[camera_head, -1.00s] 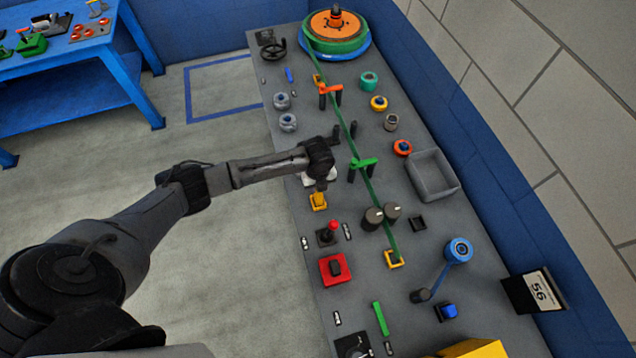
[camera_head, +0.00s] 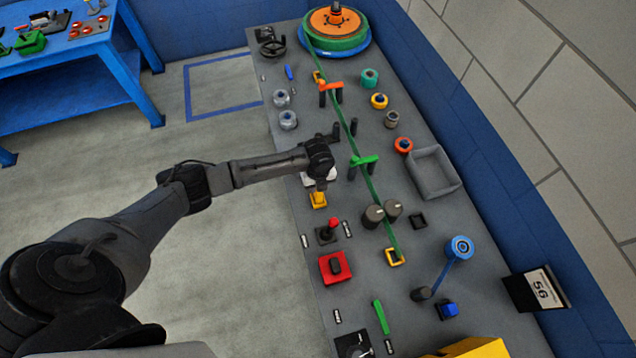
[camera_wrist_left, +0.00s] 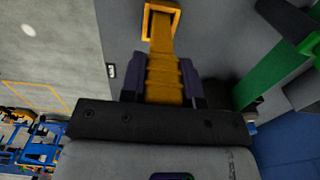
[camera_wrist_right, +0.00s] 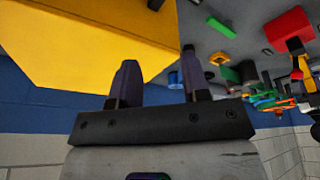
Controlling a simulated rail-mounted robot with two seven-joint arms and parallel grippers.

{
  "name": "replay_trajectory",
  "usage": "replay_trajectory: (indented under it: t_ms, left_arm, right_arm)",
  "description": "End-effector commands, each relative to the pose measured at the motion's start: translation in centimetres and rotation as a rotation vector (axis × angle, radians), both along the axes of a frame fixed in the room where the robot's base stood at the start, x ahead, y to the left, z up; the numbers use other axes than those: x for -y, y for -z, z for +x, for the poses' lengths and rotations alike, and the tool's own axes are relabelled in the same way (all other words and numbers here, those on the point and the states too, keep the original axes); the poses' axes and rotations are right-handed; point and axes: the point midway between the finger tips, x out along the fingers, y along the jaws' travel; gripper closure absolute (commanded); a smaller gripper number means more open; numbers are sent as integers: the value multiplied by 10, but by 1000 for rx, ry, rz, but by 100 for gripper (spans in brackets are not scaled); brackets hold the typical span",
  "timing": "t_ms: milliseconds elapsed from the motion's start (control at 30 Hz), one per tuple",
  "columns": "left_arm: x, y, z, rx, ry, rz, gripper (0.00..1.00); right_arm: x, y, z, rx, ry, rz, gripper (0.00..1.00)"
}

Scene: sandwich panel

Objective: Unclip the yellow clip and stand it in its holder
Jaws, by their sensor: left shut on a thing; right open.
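The yellow clip (camera_wrist_left: 163,72) is upright between the fingers of my left gripper (camera_head: 320,184), which is shut on it. Its lower end reaches into a square yellow holder frame (camera_wrist_left: 147,22) on the panel; the holder also shows below the gripper in the head view (camera_head: 318,204). Whether the clip is fully seated cannot be told. The gripper hides much of the clip in the head view. My right gripper (camera_wrist_right: 159,66) is open and empty, seen only in the right wrist view.
A green strap (camera_head: 345,128) runs along the panel through the green clip (camera_head: 364,160) and orange clip (camera_head: 331,87) to another yellow frame (camera_head: 395,257). A red-knobbed joystick (camera_head: 329,230) and red block (camera_head: 335,268) stand near my left gripper. A yellow box (camera_wrist_right: 80,40) is near my right gripper.

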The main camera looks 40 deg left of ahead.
Motion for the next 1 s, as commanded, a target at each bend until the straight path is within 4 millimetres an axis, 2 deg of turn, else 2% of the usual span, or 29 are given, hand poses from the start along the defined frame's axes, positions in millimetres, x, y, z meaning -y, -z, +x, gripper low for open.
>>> replay_trajectory:
  t_ms: [133, 167, 433, 1000]
  left_arm:
    - [0, -1, 0, 1, 0, -1, 97]
    - [0, -1, 0, 1, 0, -1, 68]
    - [0, -1, 0, 0, 0, 0, 42]
    - [0, -1, 0, 0, -1, 0, 41]
  right_arm:
    - [1, 0, 0, 0, -4, -5, 57]
    - [2, 0, 0, 0, -4, -5, 57]
    - [1, 0, 0, 0, -3, -4, 57]
    - [-2, -1, 0, 0, 4, 5, 57]
